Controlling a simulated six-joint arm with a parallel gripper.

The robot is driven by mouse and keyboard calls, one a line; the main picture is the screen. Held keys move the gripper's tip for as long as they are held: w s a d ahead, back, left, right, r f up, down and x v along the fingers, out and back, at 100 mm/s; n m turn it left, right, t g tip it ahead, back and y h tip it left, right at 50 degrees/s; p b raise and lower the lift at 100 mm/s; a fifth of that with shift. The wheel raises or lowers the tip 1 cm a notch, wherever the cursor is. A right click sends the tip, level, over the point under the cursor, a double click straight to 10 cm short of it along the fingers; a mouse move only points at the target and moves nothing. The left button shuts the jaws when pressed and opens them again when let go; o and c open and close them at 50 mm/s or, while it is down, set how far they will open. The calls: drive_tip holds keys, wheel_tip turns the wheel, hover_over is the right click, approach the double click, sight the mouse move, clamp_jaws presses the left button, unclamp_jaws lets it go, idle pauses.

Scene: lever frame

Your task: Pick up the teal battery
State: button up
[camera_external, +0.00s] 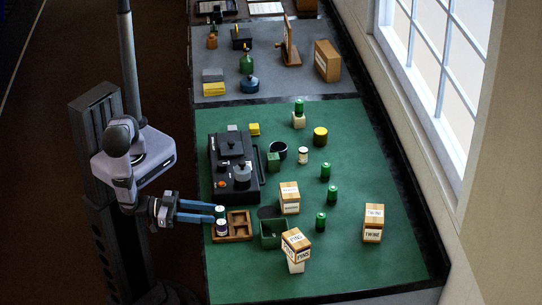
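A small battery with a teal side and a pale top (220,211) stands upright at the back left of a wooden tray (245,237). My gripper (214,213) reaches in from the left with its two blue fingers apart. Their tips are right beside this battery; I cannot tell whether they touch it. A purple battery with a light top (222,228) stands just in front of it in the tray. Several green batteries stand elsewhere, one on a pale block (299,106) and others on the right of the mat (325,172).
A black machine (232,168) stands behind the tray. A green open bin (272,241) and labelled boxes (289,197) (296,240) are to the tray's right. A TWINE box (373,222) stands farther right. The green mat's front area (350,275) is clear.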

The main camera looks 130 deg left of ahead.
sight(228, 219)
drive_tip(key=shift+p+x, duration=0.4)
drive_tip(key=shift+x, duration=1.3)
drive_tip(key=shift+w+a+r+p, duration=0.15)
drive_tip(key=shift+w+a+p, duration=0.15)
drive_tip(key=shift+p, duration=0.1)
drive_tip(key=p+x, duration=0.1)
drive_tip(key=x, duration=0.2)
drive_tip(key=shift+p, duration=0.3)
drive_tip(key=shift+w+a, duration=0.3)
drive_tip(key=shift+w, duration=0.3)
clamp_jaws()
